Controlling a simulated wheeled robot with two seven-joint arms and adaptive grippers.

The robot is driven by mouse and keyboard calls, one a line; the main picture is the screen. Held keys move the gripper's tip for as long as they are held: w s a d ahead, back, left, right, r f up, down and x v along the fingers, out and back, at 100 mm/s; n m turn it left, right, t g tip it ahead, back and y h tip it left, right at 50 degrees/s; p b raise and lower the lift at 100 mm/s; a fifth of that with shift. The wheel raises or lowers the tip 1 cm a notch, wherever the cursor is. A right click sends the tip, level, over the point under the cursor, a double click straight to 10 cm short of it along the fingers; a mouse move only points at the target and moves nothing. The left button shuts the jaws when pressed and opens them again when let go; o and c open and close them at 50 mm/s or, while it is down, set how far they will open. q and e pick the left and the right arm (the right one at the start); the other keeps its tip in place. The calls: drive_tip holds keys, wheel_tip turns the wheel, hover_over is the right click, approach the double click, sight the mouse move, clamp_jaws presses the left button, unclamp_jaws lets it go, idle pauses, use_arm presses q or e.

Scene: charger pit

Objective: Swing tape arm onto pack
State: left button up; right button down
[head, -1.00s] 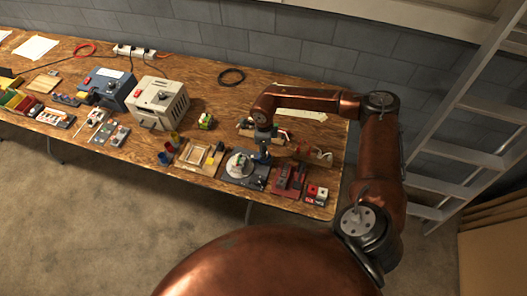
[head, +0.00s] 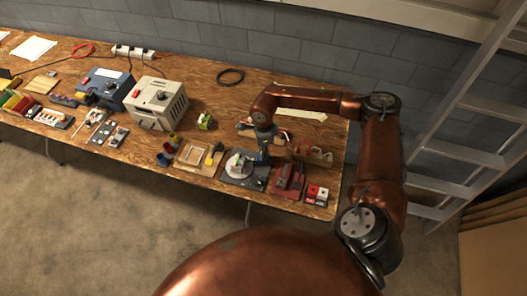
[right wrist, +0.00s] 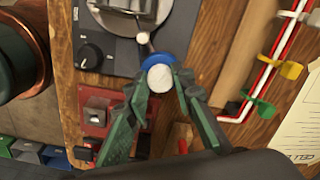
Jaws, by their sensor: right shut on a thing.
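The tape station has a dark grey base (head: 243,180) with a pale round plate (head: 239,164) on the bench's front right part. In the right wrist view its base (right wrist: 105,50) carries a black dial and a metal clamp-like block on the round plate. A thin metal arm (right wrist: 145,40) runs from the plate to a blue collar and a white round end (right wrist: 160,77). My right gripper (right wrist: 159,73) has its green fingers shut on this white end. In the head view the right gripper (head: 263,148) is small and partly hidden by its wrist. I cannot tell which part is the pack.
A wooden tray (head: 190,168) stands left of the station. A red fixture (head: 287,180) and a small red-and-white block (head: 317,195) stand to its right. Behind my arm is a wooden holder with strips. A beige box (head: 157,103) stands further left.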

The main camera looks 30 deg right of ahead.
drive_tip(key=c, duration=1.7)
unclamp_jaws()
drive_tip(key=shift+o, duration=0.2)
wheel_tip(320, 180, up, 12)
drive_tip(key=shift+r, duration=0.1)
